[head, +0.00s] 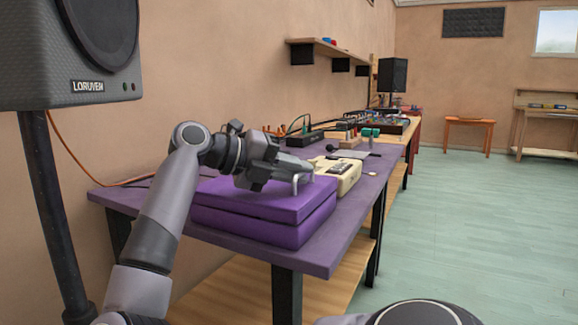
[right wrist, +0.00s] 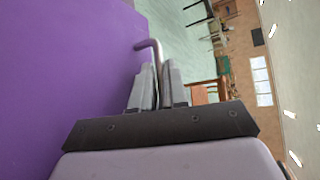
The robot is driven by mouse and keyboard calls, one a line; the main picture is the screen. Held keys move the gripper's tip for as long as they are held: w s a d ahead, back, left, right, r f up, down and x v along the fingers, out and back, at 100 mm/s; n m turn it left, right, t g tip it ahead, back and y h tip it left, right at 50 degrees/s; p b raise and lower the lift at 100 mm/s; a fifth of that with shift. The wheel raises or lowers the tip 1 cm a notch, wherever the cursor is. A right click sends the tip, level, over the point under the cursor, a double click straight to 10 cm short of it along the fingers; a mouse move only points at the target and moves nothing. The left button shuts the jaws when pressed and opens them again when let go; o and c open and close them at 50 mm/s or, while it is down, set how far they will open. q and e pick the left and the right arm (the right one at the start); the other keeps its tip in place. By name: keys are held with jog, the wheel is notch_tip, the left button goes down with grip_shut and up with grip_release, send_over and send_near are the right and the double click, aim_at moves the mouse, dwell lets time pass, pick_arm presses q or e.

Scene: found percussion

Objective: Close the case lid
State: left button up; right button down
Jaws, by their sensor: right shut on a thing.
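The purple case (head: 262,227) lies on the near end of the purple table. Its lid (head: 222,202) lies down over the base, with a dark seam between the two; I cannot tell if it is fully seated. A grey metal handle (head: 296,184) stands at the lid's right edge, and this handle also shows in the right wrist view (right wrist: 152,45). My right gripper (head: 300,169) reaches over the lid and is shut on the handle. Its fingers show close together in the right wrist view (right wrist: 158,75). My left gripper is not in view.
A cream device with dark keys (head: 342,172) stands just behind the case. Farther along the table (head: 335,235) are cables and other gear. A large speaker (head: 80,50) on a stand is at the left. The green floor (head: 470,230) at the right is clear.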

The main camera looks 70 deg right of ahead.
aim_at(263, 195)
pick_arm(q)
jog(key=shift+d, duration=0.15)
pick_arm(e)
jog(key=shift+s+f, duration=0.2)
jog(key=shift+f, duration=0.2)
jog(key=c, duration=1.5)
grip_release()
jog(key=shift+s, duration=0.1)
jog(key=shift+w+a+r, duration=0.25)
jog(key=shift+w, duration=0.1)
jog(key=p+v, duration=0.1)
jog(key=v, duration=0.4)
jog(key=shift+p, duration=0.3)
jog(key=shift+w+a+r, duration=0.15)
jog(key=shift+w+a, duration=0.25)
jog(key=shift+a, duration=0.1)
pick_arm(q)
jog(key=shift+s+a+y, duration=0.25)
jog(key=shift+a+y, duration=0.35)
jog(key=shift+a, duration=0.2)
